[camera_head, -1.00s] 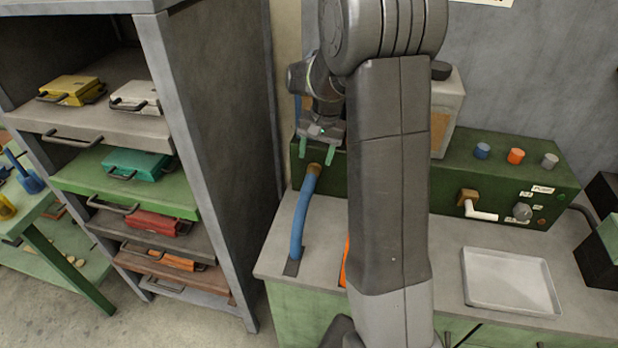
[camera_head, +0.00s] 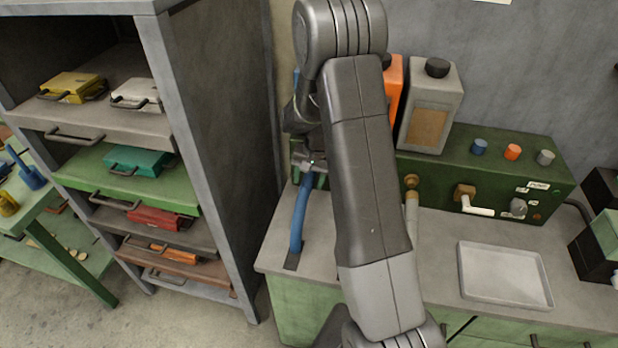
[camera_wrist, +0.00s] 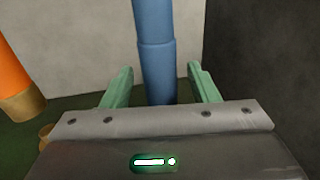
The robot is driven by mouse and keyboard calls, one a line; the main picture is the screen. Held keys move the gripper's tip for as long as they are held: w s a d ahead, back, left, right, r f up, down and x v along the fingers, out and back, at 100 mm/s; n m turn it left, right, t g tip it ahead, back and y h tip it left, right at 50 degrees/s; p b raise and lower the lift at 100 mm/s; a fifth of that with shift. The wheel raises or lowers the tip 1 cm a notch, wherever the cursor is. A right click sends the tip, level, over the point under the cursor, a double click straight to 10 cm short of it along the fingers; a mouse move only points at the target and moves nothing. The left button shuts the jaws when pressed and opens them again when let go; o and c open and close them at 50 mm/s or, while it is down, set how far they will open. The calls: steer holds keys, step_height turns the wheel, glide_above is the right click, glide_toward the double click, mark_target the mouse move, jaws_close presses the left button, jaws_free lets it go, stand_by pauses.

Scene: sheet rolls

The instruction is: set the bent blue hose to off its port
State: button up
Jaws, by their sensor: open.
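The bent blue hose (camera_head: 299,222) rises from a dark plate on the bench toward the green box (camera_head: 452,182). Its upper end is hidden by my gripper (camera_head: 308,177), so I cannot see whether it sits on its port. In the wrist view the blue hose (camera_wrist: 156,55) runs between the two green fingers of my gripper (camera_wrist: 160,85). The fingers are open, with a gap visible on each side of the hose.
An orange hose (camera_wrist: 12,78) with a brass end is to the left in the wrist view. A beige hose (camera_head: 411,220) hangs beside my arm. A shelf rack (camera_head: 215,150) stands close left.

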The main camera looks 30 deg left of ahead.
mark_target(304, 193)
jaws_close()
steer(key=shift+s, duration=0.25)
steer(key=shift+s+d+b, duration=0.3)
steer(key=shift+s+b, duration=0.1)
steer(key=shift+s, duration=0.35)
steer(key=shift+s+d+b, duration=0.25)
steer(key=shift+s+b, duration=0.15)
steer(key=shift+s, duration=0.4)
steer(key=shift+s+d+b, duration=0.3)
steer(key=shift+s+b, duration=0.1)
steer(key=shift+s, duration=0.35)
jaws_free()
steer(key=shift+s, duration=0.15)
steer(key=shift+r, duration=0.55)
step_height(304, 193, up, 13)
steer(key=d+b, duration=0.1)
steer(key=d, duration=0.1)
steer(key=shift+w+f+b, duration=0.2)
steer(key=shift+w+b, duration=0.15)
steer(key=shift+w, duration=0.05)
